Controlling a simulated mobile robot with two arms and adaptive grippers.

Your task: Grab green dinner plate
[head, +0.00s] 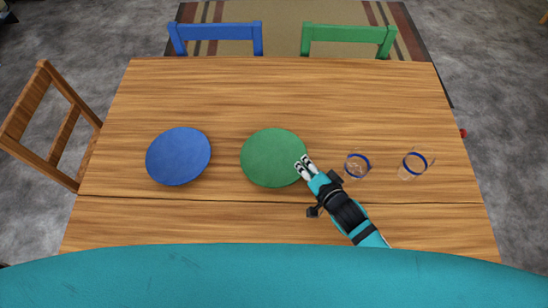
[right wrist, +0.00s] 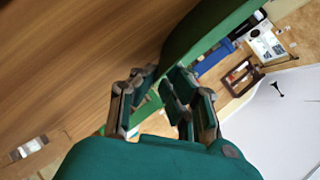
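The green dinner plate (head: 270,158) lies near the middle of the wooden table. My right gripper (head: 303,164) is at the plate's right rim in the head view, its two fingers slightly apart. In the right wrist view the green plate (right wrist: 205,28) shows at a steep slant beyond the fingertips of my right gripper (right wrist: 163,80). A gap shows between the fingers, with the plate's near edge close to the tips. I cannot tell whether they touch the rim. My left gripper is not in view.
A blue plate (head: 178,156) lies left on the table (head: 280,90). Two blue-banded glasses, one nearer (head: 357,165) and one farther right (head: 415,163), stand right of my right gripper. Blue (head: 216,40) and green (head: 347,40) chairs stand behind; a wooden chair (head: 50,125) is left. The table's back is clear.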

